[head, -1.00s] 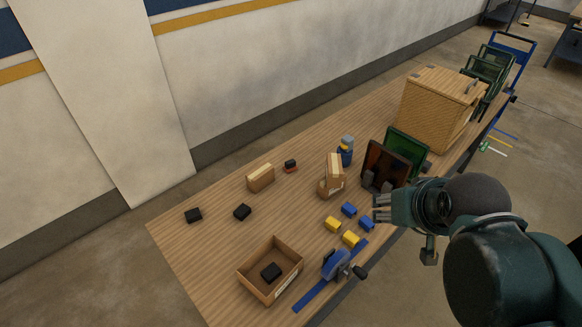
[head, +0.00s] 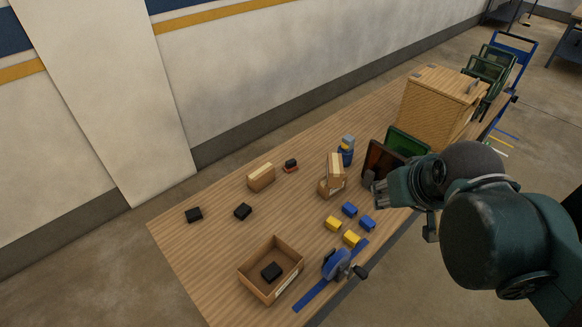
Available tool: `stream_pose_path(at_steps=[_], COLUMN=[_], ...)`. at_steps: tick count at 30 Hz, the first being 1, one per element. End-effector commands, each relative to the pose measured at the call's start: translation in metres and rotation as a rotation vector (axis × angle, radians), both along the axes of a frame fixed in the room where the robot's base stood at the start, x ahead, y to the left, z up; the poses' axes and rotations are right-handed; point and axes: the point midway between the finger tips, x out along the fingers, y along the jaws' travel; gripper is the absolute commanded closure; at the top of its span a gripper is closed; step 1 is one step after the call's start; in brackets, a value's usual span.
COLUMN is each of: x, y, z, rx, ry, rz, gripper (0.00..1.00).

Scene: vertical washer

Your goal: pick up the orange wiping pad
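No plainly orange pad stands out. The closest match is a small black block with a red-orange layer at its base (head: 290,166), lying on the wooden table (head: 215,262) toward the wall side, just right of a light wooden block. My gripper (head: 377,194) is at the right, above the table's near edge, beside the dark panels and well apart from that small block. Its fingers are small and seen from the side, so their opening is unclear. Nothing is visibly held.
Black blocks (head: 194,215) (head: 242,212) lie at the left. An open cardboard box (head: 255,283) holds another. Yellow (head: 333,223) and blue blocks (head: 349,209), a blue tool (head: 335,265), a bottle (head: 347,152), upright panels (head: 378,160) and a wicker box (head: 430,110) crowd the right.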

Motion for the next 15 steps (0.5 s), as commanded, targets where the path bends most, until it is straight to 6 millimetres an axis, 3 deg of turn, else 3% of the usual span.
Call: stream_pose_path(at_steps=[15], x=[0.079], y=[0.02], z=[0.022], rx=[-0.132], ry=[0.077], rz=[0.249], gripper=[0.67])
